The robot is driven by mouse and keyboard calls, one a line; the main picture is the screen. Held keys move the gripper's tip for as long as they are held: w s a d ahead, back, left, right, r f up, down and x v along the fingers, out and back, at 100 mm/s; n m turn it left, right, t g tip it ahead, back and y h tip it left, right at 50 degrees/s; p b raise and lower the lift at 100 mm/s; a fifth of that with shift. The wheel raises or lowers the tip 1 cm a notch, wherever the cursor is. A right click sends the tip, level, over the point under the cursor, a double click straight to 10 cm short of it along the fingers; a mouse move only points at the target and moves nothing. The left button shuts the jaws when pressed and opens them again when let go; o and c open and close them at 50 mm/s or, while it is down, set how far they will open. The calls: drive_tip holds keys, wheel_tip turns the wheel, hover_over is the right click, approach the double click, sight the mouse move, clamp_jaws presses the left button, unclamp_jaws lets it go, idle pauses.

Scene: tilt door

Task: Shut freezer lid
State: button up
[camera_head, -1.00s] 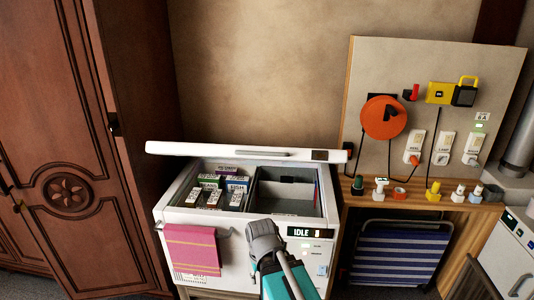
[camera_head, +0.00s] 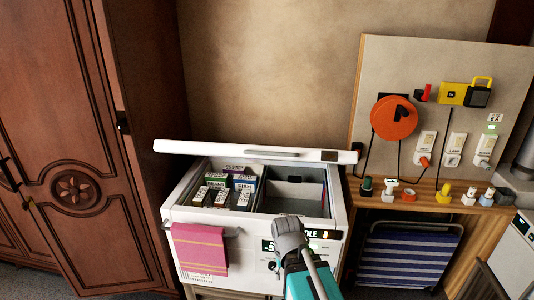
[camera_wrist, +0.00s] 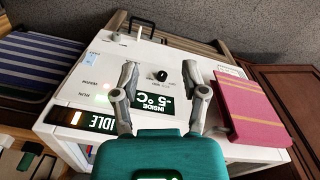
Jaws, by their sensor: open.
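The white chest freezer (camera_head: 250,250) stands against the wall. Its lid (camera_head: 250,151) is tilted up at the back, its handle facing forward. The inside shows several labelled boxes (camera_head: 222,192) on the left and a mostly empty dark compartment (camera_head: 292,194) on the right. My gripper (camera_head: 290,232) is in front of the freezer's front panel, below the rim and apart from the lid. In the wrist view my gripper (camera_wrist: 160,90) has its fingers spread, empty, facing the front panel (camera_wrist: 125,65) with its dial and displays. The lid does not show there.
A pink towel (camera_head: 200,249) hangs on the freezer front at the left. A wooden wardrobe (camera_head: 70,130) stands at left. On the right are a board (camera_head: 420,65) with plugs and cords, a shelf (camera_head: 420,198) with small items and a striped folded chair (camera_head: 405,255).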

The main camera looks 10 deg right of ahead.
drive_tip(key=w+r+n+h+p, duration=0.2)
drive_tip(key=w+r+h+p, duration=0.25)
drive_tip(key=w+r, duration=0.3)
drive_tip(key=n+t+h+p, duration=0.5)
drive_tip(key=t+h+p, duration=0.2)
drive_tip(key=h+p, duration=0.25)
approach(266, 153)
drive_tip(key=v, duration=0.3)
drive_tip(key=shift+w+d+r, duration=0.1)
drive_tip(key=shift+r, duration=0.05)
drive_tip(key=shift+d, duration=0.15)
drive_tip(key=b+x, duration=0.1)
drive_tip(key=x, duration=0.5)
drive_tip(key=b+x, duration=0.1)
drive_tip(key=x, duration=0.6)
drive_tip(key=shift+w+d+f+b, duration=0.1)
drive_tip(key=shift+d+f+b, duration=0.15)
drive_tip(key=shift+f+b, duration=0.1)
clamp_jaws()
